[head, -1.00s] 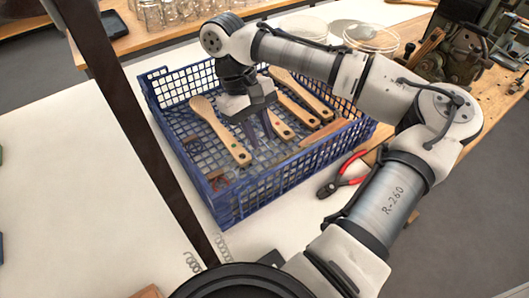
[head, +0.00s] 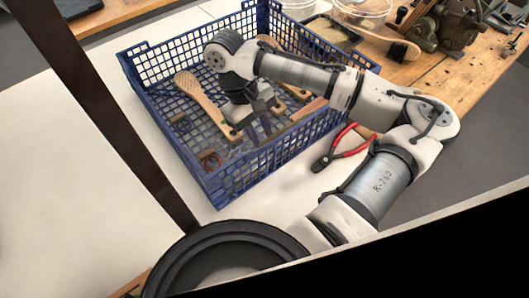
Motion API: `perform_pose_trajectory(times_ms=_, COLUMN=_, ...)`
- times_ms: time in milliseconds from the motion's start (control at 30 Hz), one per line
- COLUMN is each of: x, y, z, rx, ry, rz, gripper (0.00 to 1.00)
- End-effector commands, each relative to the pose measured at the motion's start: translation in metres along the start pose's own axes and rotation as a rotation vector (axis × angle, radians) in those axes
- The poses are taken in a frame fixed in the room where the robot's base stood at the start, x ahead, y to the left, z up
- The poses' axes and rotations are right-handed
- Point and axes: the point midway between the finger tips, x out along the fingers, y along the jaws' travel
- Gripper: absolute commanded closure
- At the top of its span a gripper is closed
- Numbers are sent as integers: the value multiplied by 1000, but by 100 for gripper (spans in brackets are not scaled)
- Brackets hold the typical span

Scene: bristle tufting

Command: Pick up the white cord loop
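I cannot make out a white cord loop in the head view. A blue plastic mesh crate (head: 215,188) stands on the white table and holds several wooden brush bodies, among them one with a perforated head (head: 193,88) at the left. Small dark and reddish items (head: 210,160) lie near its front left corner. My gripper (head: 262,128) points down inside the crate, low among the brush bodies. Its fingers are dark and small here, partly hidden by the wrist, so their opening and anything between them cannot be told.
Red-handled pliers (head: 345,145) lie just right of the crate. A brush (head: 392,48), a clear round dish (head: 362,10) and a dark green machine (head: 450,25) are on the wooden bench behind. The white table (head: 60,170) is clear at the left.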

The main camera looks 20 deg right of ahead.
Motion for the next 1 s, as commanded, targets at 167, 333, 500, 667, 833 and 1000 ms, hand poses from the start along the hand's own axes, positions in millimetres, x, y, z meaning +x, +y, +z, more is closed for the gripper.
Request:
perform_pose_trajectory(times_ms=167, x=28, y=-3, z=0, rx=0, ry=-1, rz=-5, gripper=75)
perform_pose_trajectory(times_ms=333, x=39, y=-2, z=-1, rx=0, ry=0, rz=-1, gripper=75)
perform_pose_trajectory(times_ms=500, x=39, y=-2, z=-1, rx=0, ry=0, rz=0, gripper=75)
perform_pose_trajectory(times_ms=667, x=38, y=-2, z=-1, rx=0, ry=0, rz=0, gripper=93)
perform_pose_trajectory(times_ms=833, x=38, y=-2, z=-1, rx=-1, ry=0, rz=0, gripper=100)
perform_pose_trajectory(times_ms=1000, x=38, y=-2, z=-1, rx=0, ry=0, rz=0, gripper=100)
